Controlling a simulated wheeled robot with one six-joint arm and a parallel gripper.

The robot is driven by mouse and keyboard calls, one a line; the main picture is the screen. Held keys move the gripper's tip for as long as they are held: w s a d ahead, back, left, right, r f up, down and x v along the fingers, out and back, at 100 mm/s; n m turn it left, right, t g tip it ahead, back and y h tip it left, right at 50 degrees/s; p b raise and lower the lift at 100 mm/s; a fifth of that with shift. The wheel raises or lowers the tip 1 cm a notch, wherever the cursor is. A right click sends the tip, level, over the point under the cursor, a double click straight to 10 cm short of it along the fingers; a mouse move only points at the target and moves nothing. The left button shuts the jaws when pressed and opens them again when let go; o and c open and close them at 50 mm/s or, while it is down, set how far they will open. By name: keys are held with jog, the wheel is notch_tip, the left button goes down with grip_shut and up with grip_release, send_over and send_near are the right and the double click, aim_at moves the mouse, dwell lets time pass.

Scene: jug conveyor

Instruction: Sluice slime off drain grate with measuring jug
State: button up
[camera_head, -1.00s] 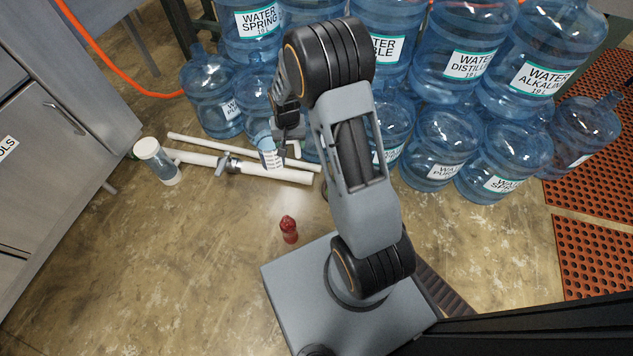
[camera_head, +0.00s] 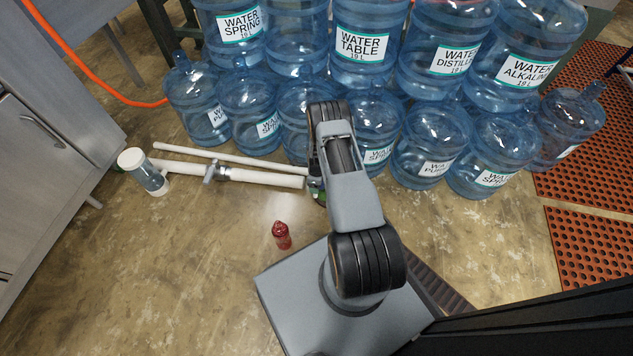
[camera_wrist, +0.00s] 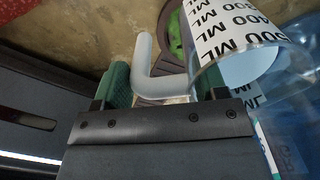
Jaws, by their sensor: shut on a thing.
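In the wrist view my gripper (camera_wrist: 162,86) is shut on the pale handle (camera_wrist: 144,58) of the clear measuring jug (camera_wrist: 267,62), between its green finger pads. The jug has black ML markings on a white strip and lies to the right of the fingers, tilted. Beyond the handle a dark round drain grate (camera_wrist: 163,58) shows in part on the floor, with green slime (camera_wrist: 176,35) on it. The jug hides the rest of the grate. In the head view my arm hides the gripper and jug. Whether the jug holds water I cannot tell.
Stacked blue water bottles (camera_head: 430,140) stand close beyond my arm. White pipes (camera_head: 255,178) and a clear cylinder with a white cap (camera_head: 145,172) lie left. Perforated mats (camera_head: 590,245) lie right. Floor at front left is clear.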

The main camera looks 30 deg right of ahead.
jog(key=shift+s+d+f+t+y, duration=0.1)
jog(key=shift+f+t+y, duration=0.1)
jog(key=shift+t+y, duration=0.4)
jog(key=t+y+b, duration=0.1)
jog(key=b, duration=0.1)
jog(key=t+y+b, duration=0.1)
jog(key=shift+s+d+f+b, duration=0.1)
jog(key=shift+d+f+b, duration=0.05)
jog(key=shift+f+b, duration=0.25)
jog(key=shift+r, duration=0.35)
jog(key=shift+f, duration=0.1)
jog(key=shift+t, duration=0.3)
